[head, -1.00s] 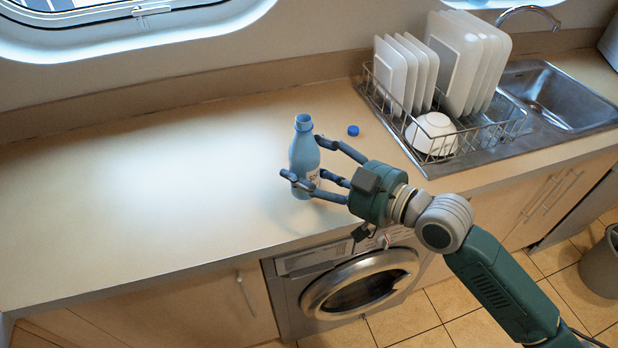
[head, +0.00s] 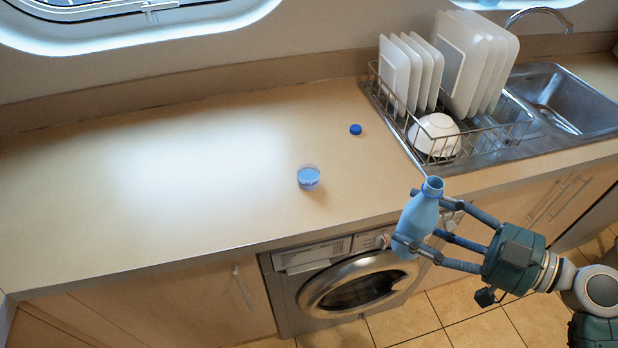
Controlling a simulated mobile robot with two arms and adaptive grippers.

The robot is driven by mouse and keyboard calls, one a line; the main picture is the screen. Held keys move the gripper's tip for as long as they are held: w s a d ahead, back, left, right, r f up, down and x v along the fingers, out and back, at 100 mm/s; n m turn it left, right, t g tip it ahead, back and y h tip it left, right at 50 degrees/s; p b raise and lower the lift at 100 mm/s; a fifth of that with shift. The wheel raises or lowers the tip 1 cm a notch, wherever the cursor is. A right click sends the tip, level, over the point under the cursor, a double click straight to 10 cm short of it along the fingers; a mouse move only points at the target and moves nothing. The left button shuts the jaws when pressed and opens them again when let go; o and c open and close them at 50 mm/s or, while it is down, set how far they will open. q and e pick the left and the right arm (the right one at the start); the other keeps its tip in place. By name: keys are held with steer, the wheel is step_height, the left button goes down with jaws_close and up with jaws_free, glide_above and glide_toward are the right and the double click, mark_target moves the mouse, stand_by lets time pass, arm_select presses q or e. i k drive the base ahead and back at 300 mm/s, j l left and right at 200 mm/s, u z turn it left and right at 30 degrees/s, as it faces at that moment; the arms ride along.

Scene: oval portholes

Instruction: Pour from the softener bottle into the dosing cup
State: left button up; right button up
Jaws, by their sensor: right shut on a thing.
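The light blue softener bottle (head: 416,222) is uncapped, its open neck facing up and leaning slightly to the right in the picture. My right gripper (head: 418,243) is shut around its body and holds it off the counter, in front of the counter's front edge. The dosing cup (head: 308,179), small and clear with blue inside, stands upright on the counter, left of the bottle and apart from it. I cannot tell exactly how full it is. My left gripper is out of view.
A blue cap (head: 355,129) lies on the counter (head: 220,210) behind the cup. A wire dish rack (head: 440,157) with plates and a white bowl (head: 434,134) stands at right, beside the sink (head: 570,100). A washing machine (head: 350,285) is below. The counter's left is clear.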

mark_target(308, 175)
steer(key=k+l+u, duration=0.15)
steer(key=u, duration=0.2)
steer(key=k+l+u, duration=0.1)
steer(key=k+u, duration=0.25)
steer(key=k+l+u, duration=0.1)
steer(key=u, duration=0.2)
